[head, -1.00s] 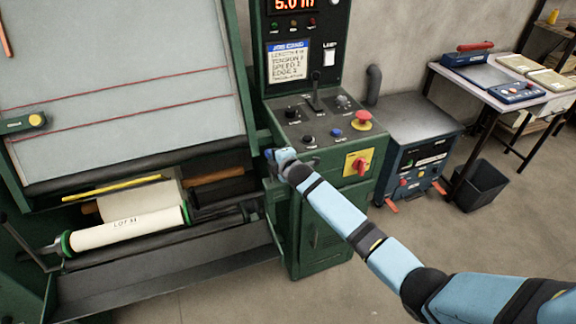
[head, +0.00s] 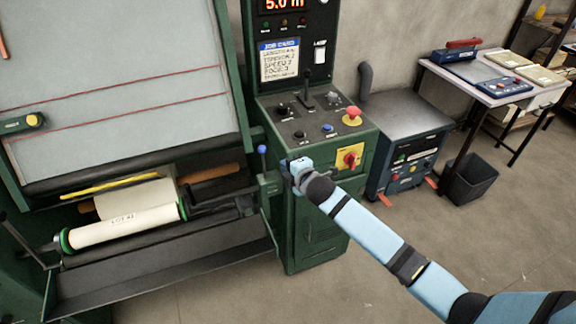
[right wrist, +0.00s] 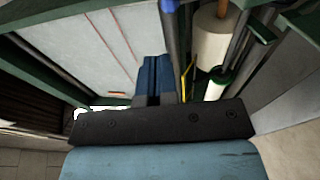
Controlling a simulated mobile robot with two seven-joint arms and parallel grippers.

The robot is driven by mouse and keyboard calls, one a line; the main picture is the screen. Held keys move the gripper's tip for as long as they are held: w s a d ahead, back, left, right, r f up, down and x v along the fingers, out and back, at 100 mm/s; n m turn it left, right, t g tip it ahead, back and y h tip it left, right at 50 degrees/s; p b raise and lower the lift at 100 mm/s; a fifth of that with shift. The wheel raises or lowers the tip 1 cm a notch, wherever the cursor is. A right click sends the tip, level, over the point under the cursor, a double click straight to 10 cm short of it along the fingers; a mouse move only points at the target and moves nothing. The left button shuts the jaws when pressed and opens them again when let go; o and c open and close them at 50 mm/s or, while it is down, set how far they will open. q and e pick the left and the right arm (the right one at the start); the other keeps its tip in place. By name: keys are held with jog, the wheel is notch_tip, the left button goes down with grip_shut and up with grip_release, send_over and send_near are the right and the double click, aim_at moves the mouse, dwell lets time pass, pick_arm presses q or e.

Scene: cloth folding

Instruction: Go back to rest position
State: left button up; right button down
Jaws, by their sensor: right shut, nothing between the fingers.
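My right gripper (head: 292,168) is at the end of the blue arm, in front of the green control cabinet's left edge. It is shut and empty. Close to its left stands a lever with a blue knob (head: 262,150); I cannot tell whether they touch. My left gripper is in neither view.
The green machine carries a white cloth roll (head: 120,226) with green end rings and a large sloped grey panel (head: 110,80). The control cabinet (head: 325,225) has knobs and a red button. A blue unit (head: 405,150), table (head: 500,85) and black bin (head: 470,180) stand right. Floor is clear in front.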

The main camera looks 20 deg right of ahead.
dwell(0.3)
jog(key=s+a+f+m+g+p, duration=0.1)
jog(key=s+f+m, duration=0.2)
jog(key=s, duration=0.9)
jog(key=s+f+m+g+p, duration=0.1)
jog(key=s+f+m, duration=0.3)
jog(key=s+m, duration=0.4)
jog(key=s+a+f+m+g+p, duration=0.1)
jog(key=s+f+m, duration=0.3)
jog(key=s, duration=1.2)
jog(key=shift+a+f+m+g, duration=0.25)
jog(key=shift+a+m+g, duration=0.15)
jog(key=shift+m, duration=0.5)
